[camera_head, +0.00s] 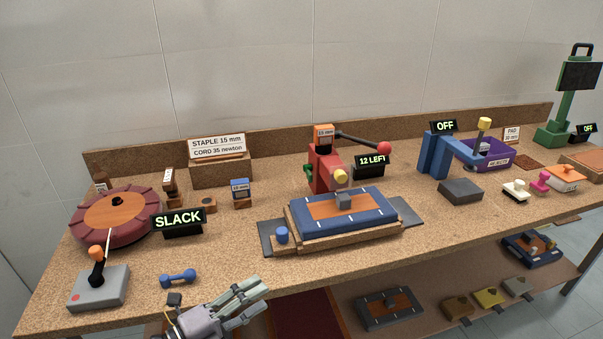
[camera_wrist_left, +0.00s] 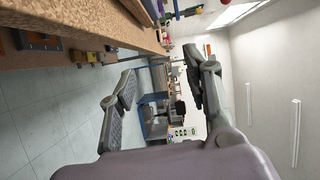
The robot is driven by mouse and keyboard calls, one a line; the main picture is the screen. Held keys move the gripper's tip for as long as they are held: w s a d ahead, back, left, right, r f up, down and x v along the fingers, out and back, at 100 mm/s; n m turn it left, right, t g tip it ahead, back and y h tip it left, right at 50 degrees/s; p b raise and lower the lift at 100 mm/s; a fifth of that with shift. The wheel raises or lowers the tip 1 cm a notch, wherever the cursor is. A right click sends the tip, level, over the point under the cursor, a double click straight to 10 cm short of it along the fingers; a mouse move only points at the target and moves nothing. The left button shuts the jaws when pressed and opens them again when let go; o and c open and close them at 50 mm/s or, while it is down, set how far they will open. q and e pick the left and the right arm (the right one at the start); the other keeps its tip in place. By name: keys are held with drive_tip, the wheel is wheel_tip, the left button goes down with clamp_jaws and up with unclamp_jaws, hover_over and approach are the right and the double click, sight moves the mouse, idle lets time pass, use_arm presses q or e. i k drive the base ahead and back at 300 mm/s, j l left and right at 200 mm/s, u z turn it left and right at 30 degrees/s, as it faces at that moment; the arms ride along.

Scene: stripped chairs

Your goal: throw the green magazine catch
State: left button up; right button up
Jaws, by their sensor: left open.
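The green magazine catch (camera_head: 307,169) is a small green piece on the left side of the red stapler (camera_head: 322,170), at the back middle of the bench. The stapler carries an orange "15 mm" block (camera_head: 325,133) on top and a lever with a red ball (camera_head: 384,149). My left gripper (camera_head: 262,299) is at the bench's front edge, well in front and left of the catch. It is open and empty, and its two spread fingers also show in the left wrist view (camera_wrist_left: 163,88). The catch is not seen there. My right gripper is not in view.
A blue padded frame (camera_head: 375,214) on a wooden jig stands before the stapler. A display reads "12 LEFT" (camera_head: 370,163). A red wheel (camera_head: 92,228), a "SLACK" display (camera_head: 178,220), a joystick box (camera_head: 98,289) and a blue dumbbell (camera_head: 178,279) stand left. Bench (camera_head: 235,251) is clear left of the jig.

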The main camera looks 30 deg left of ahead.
sight(307, 168)
drive_tip(key=i+j, duration=0.8)
drive_tip(key=j, duration=0.2)
